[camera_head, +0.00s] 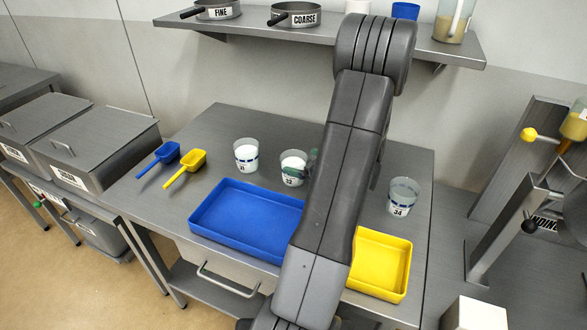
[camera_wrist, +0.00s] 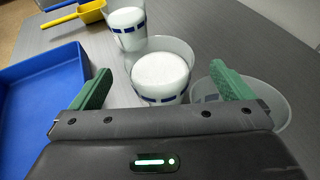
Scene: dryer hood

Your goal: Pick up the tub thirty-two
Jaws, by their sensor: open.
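Tub thirty-two (camera_head: 291,165) is a clear tub with white contents and a blue dashed band, standing upright on the steel table. In the wrist view the same tub (camera_wrist: 160,80) is straight ahead, between the lines of my two green fingers. My gripper (camera_wrist: 161,84) is open, with its fingers spread wider than the tub and nothing held. In the head view one green fingertip (camera_head: 312,160) shows at the tub's right side; my arm hides the rest.
Tub 31 (camera_head: 246,155) stands left of it. An empty-looking clear tub (camera_wrist: 270,112) is close behind my right finger. Tub 34 (camera_head: 402,197) is farther right. A blue tray (camera_head: 245,218) and yellow tray (camera_head: 382,262) lie in front; scoops (camera_head: 185,168) lie left.

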